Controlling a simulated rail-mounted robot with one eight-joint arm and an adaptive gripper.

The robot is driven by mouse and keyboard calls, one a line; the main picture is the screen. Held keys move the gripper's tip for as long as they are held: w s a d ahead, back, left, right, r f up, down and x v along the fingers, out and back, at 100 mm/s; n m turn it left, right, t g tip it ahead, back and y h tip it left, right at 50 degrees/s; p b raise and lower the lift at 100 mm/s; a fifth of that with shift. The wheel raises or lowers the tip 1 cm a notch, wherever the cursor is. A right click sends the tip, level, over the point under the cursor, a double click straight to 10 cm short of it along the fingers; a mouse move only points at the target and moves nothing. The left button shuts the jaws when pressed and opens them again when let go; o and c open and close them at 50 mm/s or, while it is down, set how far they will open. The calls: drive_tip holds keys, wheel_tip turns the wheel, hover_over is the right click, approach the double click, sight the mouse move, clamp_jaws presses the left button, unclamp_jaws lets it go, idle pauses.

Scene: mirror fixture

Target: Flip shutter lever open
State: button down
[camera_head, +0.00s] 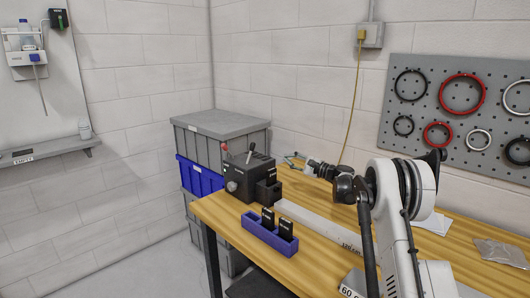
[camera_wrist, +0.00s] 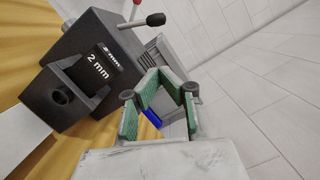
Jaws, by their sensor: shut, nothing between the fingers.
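The black fixture box (camera_head: 240,184) stands at the far left end of the wooden bench and also shows in the wrist view (camera_wrist: 84,40). A lever with a red knob (camera_head: 224,147) and a lever with a black knob (camera_head: 251,148) stick up from it. In the wrist view the red knob (camera_wrist: 137,2) is cut by the top edge and the black knob (camera_wrist: 155,19) points right. I cannot tell which lever is the shutter lever. My gripper (camera_head: 291,160) is shut and empty, right of the box and apart from both levers. Its green-padded fingers (camera_wrist: 160,80) show in the wrist view.
A block marked "2 mm" (camera_wrist: 98,66) sits in the fixture's front holder. A blue tray (camera_head: 268,239) with black blocks stands near the bench's front edge. Stacked grey (camera_head: 222,134) and blue crates (camera_head: 199,178) stand behind the fixture. A white strip (camera_head: 320,222) lies on the bench.

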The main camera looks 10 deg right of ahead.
sight(250, 153)
drive_tip(key=x, duration=0.4)
drive_tip(key=s+x, duration=0.1)
drive_tip(key=x, duration=0.3)
drive_tip(key=a+r+p+x, duration=0.1)
drive_tip(key=x, duration=0.3)
drive_tip(key=shift+s+a, duration=0.1)
drive_tip(key=shift+s, duration=0.1)
drive_tip(key=shift+a+r, duration=0.15)
drive_tip(key=shift+a, duration=0.4)
drive_tip(key=shift+a, duration=0.1)
